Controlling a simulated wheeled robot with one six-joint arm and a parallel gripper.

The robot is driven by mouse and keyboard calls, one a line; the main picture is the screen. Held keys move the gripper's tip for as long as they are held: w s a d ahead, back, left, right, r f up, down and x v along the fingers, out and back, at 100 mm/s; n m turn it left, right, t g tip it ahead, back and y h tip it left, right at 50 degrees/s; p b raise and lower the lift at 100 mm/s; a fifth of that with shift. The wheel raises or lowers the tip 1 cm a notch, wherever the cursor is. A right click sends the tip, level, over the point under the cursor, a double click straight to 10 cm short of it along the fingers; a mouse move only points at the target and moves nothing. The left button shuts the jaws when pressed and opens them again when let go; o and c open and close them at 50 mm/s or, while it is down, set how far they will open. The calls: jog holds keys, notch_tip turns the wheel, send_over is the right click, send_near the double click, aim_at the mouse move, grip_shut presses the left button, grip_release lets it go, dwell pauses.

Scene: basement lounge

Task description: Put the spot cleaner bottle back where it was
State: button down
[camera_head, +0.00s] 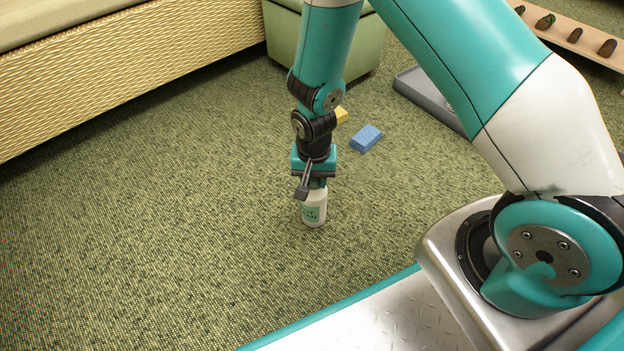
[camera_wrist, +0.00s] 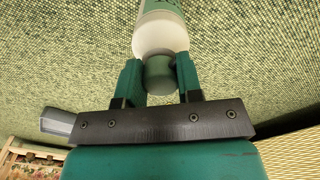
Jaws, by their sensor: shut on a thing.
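The spot cleaner bottle (camera_head: 314,210) is white with a green label and stands upright below my gripper, at or just above the green carpet; I cannot tell if its base touches. In the wrist view the bottle (camera_wrist: 160,32) shows its white body and a grey-green cap between the two teal fingers. My gripper (camera_wrist: 160,80) is shut on the cap. In the head view my gripper (camera_head: 313,183) points down, and its fingers are partly hidden by the wrist parts.
A blue sponge (camera_head: 366,138) and a yellow block (camera_head: 341,115), partly hidden by my arm, lie on the carpet beyond the bottle. A grey tray-like object (camera_head: 425,95) lies farther right. A green ottoman (camera_head: 365,50) and woven sofa base (camera_head: 130,65) stand behind. Carpet at left is clear.

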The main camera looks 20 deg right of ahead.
jog(key=shift+f, duration=0.1)
jog(key=c, duration=0.8)
grip_release()
jog(key=s+a+r+n+y+p, duration=0.15)
jog(key=r+p, duration=0.25)
jog(key=r, duration=1)
jog(key=s+a+r+n+y+p, duration=0.1)
jog(key=s+a+r+n+p, duration=0.2)
jog(key=r, duration=1.1)
jog(key=s+r+n, duration=0.2)
jog(key=s+r, duration=0.2)
jog(key=s+r+n+y, duration=0.1)
jog(key=s+r+n, duration=0.2)
jog(key=s+r, duration=0.2)
jog(key=s+r+n+p, duration=0.1)
jog(key=s+r+n, duration=0.2)
jog(key=s+r, duration=0.1)
jog(key=shift+s+a+r+y, duration=0.25)
jog(key=shift+s+r+y, duration=0.1)
jog(key=shift+s, duration=0.1)
